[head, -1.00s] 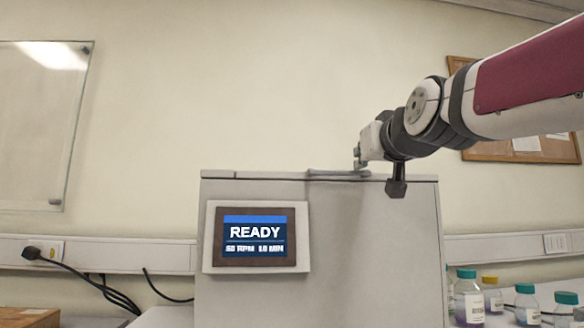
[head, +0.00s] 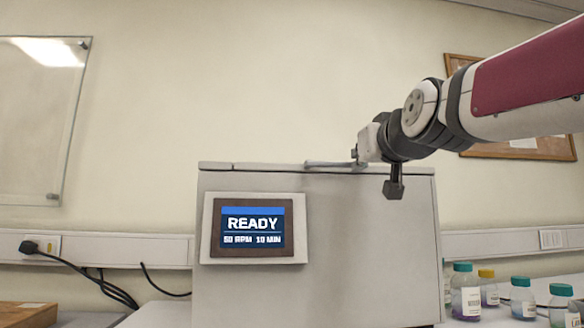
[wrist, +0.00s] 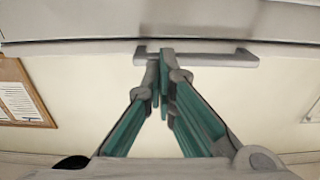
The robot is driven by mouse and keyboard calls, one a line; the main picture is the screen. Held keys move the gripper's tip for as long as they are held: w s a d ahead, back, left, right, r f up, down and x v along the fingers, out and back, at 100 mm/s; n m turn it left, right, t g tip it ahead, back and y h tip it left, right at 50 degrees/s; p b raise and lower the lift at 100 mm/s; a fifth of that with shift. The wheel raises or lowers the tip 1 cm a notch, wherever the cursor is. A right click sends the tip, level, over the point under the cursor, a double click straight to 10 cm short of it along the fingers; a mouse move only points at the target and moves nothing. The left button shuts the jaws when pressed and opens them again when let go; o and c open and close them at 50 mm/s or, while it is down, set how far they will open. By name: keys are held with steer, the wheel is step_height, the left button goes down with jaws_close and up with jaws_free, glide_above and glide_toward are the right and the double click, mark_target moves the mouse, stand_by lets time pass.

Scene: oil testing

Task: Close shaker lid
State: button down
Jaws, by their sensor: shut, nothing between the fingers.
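The shaker (head: 330,260) is a large pale grey box with a screen (head: 252,226) on its front that reads READY, 50 RPM, 10 MIN. Its lid (head: 240,166) lies flat along the top, with a thin seam below it in the head view. The grey bar handle (wrist: 215,59) on the lid edge also shows in the head view (head: 325,164). My gripper (wrist: 160,58) is shut and empty, its fingertips at the left part of the handle in the wrist view. I cannot tell whether they touch it.
Several capped bottles (head: 466,295) stand on the bench right of the shaker. A power plug (head: 30,247) with black cables is on the wall trunking at left. A brown box (head: 25,314) sits at the lower left. A glass panel (head: 40,120) hangs on the wall.

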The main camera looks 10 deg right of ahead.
step_height(320, 180, up, 4)
steer(key=p, duration=0.3)
steer(key=s+f, duration=0.6)
steer(key=s, duration=0.1)
steer(key=shift+s+f, duration=0.35)
steer(key=shift+s, duration=0.05)
